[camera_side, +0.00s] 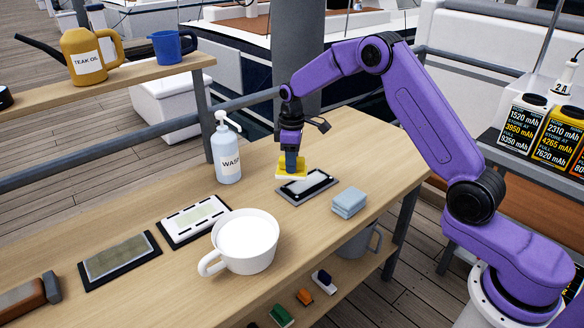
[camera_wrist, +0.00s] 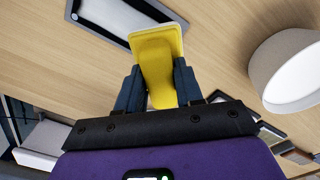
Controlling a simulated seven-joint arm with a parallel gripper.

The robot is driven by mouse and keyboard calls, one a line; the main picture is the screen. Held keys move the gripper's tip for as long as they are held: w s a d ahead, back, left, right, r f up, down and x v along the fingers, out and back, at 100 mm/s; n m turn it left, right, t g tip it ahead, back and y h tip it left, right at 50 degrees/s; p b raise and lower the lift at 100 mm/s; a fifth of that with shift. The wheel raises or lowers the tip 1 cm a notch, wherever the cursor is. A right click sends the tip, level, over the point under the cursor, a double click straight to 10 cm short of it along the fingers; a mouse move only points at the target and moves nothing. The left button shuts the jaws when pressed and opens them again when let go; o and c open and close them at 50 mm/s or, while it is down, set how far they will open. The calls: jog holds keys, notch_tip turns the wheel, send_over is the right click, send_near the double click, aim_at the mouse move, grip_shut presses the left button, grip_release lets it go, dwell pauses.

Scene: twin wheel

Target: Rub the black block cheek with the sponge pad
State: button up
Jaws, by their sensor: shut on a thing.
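My gripper (camera_side: 291,160) points down over the table and is shut on the yellow sponge pad (camera_side: 287,172). In the wrist view the two dark fingers of my gripper (camera_wrist: 155,85) clasp the pad (camera_wrist: 158,55) from both sides. The black block cheek, seen as a flat black-rimmed panel with a pale grey face (camera_side: 318,189), lies just in front of the pad in the side view. In the wrist view the pad's far end overlaps the near edge of the black panel (camera_wrist: 88,25). I cannot tell whether they touch. Part of the panel is hidden by the pad.
A wash bottle (camera_side: 228,160) stands left of my gripper. A stack of blue cloths (camera_side: 348,202) lies to the right. A white mug (camera_side: 245,240), a white panel (camera_side: 180,232) and a dark panel (camera_side: 120,262) are nearer the camera. A raised shelf (camera_side: 120,88) holds jugs behind.

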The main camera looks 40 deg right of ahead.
jog(key=shift+r, duration=1.1)
